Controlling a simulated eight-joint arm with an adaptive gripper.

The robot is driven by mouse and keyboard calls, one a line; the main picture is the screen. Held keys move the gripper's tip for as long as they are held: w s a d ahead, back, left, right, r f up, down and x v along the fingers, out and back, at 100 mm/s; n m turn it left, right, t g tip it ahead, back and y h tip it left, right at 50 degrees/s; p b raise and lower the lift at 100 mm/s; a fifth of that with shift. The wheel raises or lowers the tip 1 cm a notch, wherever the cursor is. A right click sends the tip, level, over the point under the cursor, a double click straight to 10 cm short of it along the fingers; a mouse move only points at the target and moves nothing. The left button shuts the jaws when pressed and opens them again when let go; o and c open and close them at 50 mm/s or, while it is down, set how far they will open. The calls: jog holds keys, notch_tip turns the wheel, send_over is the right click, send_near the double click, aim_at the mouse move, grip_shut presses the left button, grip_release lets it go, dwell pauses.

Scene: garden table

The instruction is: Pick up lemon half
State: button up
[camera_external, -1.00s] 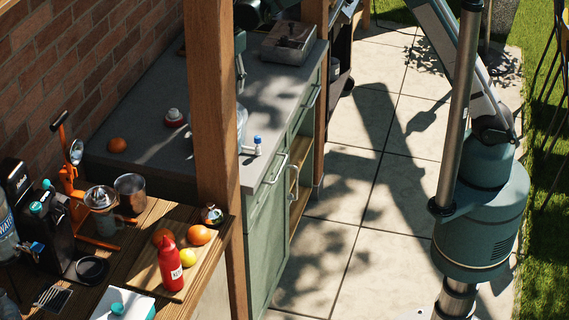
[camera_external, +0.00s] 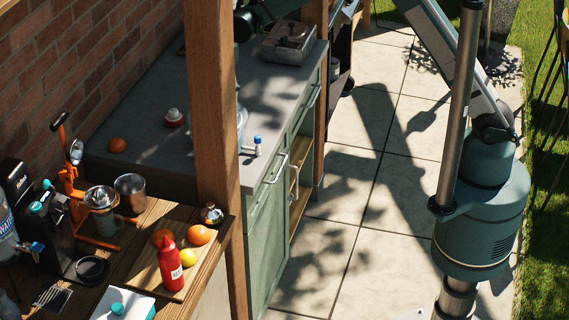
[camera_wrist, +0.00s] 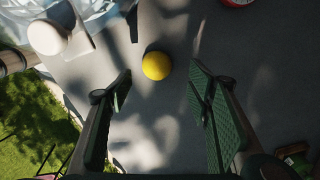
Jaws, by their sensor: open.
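A round yellow thing, likely the lemon half (camera_wrist: 156,65), lies on the grey counter in the wrist view. I cannot tell its cut face from this angle. My gripper (camera_wrist: 160,80) is open and empty, with one green-padded finger on each side of the view. The yellow thing shows in the gap between the fingertips, slightly beyond them, with nothing touching it. In the external view the wooden post hides the gripper and this spot on the counter.
A clear container with a white part (camera_wrist: 46,34) stands at upper left in the wrist view. A red object (camera_wrist: 237,2) is at the top right. The external view shows the wooden post (camera_external: 215,110), a metal box (camera_external: 288,43) and an orange (camera_external: 117,145) on the counter.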

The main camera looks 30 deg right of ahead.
jog(key=shift+f, duration=0.2)
jog(key=shift+s+f, duration=0.15)
jog(key=shift+f, duration=1.15)
jog(key=shift+s+f, duration=0.15)
jog(key=shift+f, duration=1.1)
jog(key=c, duration=1)
